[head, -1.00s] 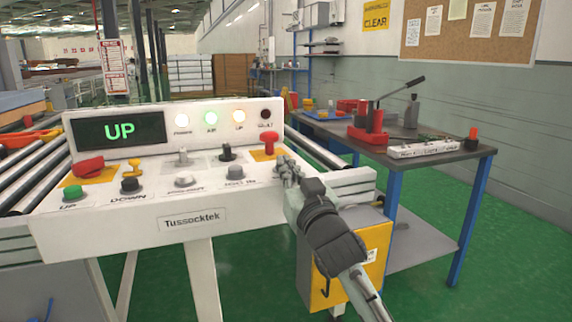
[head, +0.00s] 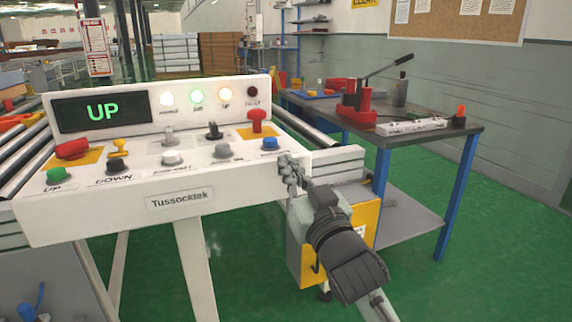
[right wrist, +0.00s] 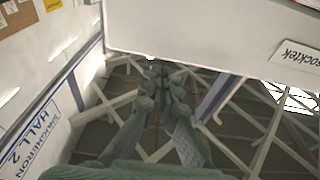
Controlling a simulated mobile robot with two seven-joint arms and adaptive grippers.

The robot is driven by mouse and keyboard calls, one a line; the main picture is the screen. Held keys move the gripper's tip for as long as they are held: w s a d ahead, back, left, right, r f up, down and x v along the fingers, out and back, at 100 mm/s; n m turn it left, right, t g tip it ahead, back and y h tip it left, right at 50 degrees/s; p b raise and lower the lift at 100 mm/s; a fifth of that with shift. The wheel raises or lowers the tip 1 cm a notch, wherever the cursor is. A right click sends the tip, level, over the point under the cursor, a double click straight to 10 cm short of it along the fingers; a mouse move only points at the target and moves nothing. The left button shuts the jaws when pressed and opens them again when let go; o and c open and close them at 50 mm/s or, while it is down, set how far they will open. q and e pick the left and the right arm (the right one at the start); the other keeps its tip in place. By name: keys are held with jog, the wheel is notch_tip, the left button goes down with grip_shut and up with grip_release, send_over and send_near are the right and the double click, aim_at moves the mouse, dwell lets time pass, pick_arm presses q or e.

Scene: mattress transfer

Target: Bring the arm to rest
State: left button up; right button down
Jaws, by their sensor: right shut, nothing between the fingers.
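My right gripper (head: 287,168) is at the right front corner of the white control panel (head: 120,222), just beside its edge below the blue button (head: 270,144). Its fingers are shut with nothing between them; I cannot tell whether they touch the panel. The panel's display (head: 102,111) reads UP in green. Three lamps beside it are lit and the one at the right is dark. My left gripper is not in view.
A yellow and grey box (head: 366,225) stands behind my right forearm. A workbench (head: 440,145) with red tools and a lever press stands at the right. Rollers (head: 25,150) run behind the panel. Green floor (head: 500,270) is clear at the lower right.

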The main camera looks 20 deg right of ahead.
dwell(0.3)
jog(key=s+d+f+g+h, duration=0.1)
jog(key=s+f+g, duration=0.15)
jog(key=f, duration=0.65)
jog(key=s+d+f+g, duration=0.1)
jog(key=d+f+g, duration=0.15)
jog(key=f, duration=0.75)
jog(key=s+d+f+g+h, duration=0.1)
jog(key=f+g, duration=0.2)
jog(key=f, duration=0.6)
jog(key=s+d+f+n+g, duration=0.1)
jog(key=s+f+g, duration=0.8)
jog(key=s+f, duration=1.2)
jog(key=shift+s+d+f, duration=0.3)
jog(key=shift+d+f, duration=0.25)
jog(key=shift+d, duration=0.3)
